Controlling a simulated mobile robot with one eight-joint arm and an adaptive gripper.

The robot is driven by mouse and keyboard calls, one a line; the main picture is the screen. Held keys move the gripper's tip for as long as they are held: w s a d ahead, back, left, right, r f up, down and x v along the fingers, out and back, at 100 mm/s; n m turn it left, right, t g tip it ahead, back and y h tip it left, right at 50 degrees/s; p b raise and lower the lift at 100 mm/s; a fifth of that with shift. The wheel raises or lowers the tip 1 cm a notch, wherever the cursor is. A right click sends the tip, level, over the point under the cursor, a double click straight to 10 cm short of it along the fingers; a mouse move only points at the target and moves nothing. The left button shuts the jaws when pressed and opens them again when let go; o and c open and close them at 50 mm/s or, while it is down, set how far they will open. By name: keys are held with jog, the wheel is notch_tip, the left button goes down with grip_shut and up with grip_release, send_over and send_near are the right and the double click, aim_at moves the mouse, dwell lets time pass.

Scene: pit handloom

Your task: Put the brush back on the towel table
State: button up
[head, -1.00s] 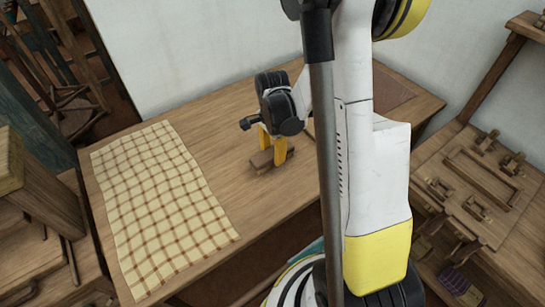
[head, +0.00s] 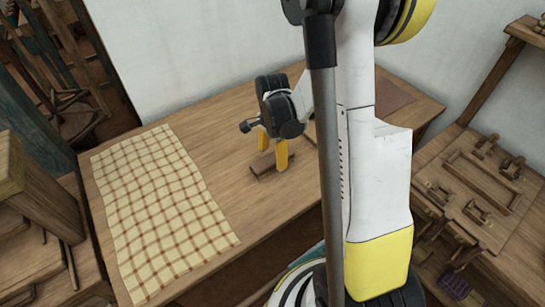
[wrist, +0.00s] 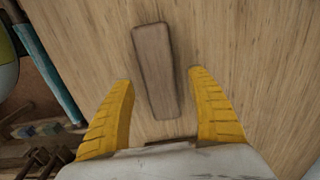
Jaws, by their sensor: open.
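The brush (head: 262,172) is a brown wooden block lying on the wooden towel table (head: 215,125), to the right of the checked towel (head: 165,210). In the wrist view the brush (wrist: 153,70) lies lengthwise, ahead of and between the two yellow fingers, with table visible on both sides. My gripper (head: 272,157) is open just over the brush, and the fingers do not grip it. The wrist view also shows my gripper (wrist: 160,78) with its fingers wide apart. The underside of the brush is hidden.
A white wall (head: 190,45) stands behind the table. A wooden loom frame (head: 40,190) is at the left, and a lower bench with wooden parts (head: 480,185) is at the right. Bare table lies around the brush; my arm hides some of it.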

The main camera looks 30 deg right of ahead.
aim_at(272, 159)
notch_tip(272, 159, up, 11)
jog(key=p, duration=0.4)
jog(key=s+a+r+n+t, duration=0.7)
jog(key=s+a+r+n, duration=0.4)
jog(key=n, duration=0.6)
notch_tip(272, 159, up, 3)
jog(key=shift+a+r+n, duration=0.1)
jog(key=shift+a+n, duration=0.2)
jog(key=shift+a, duration=0.95)
jog(key=shift+a, duration=0.1)
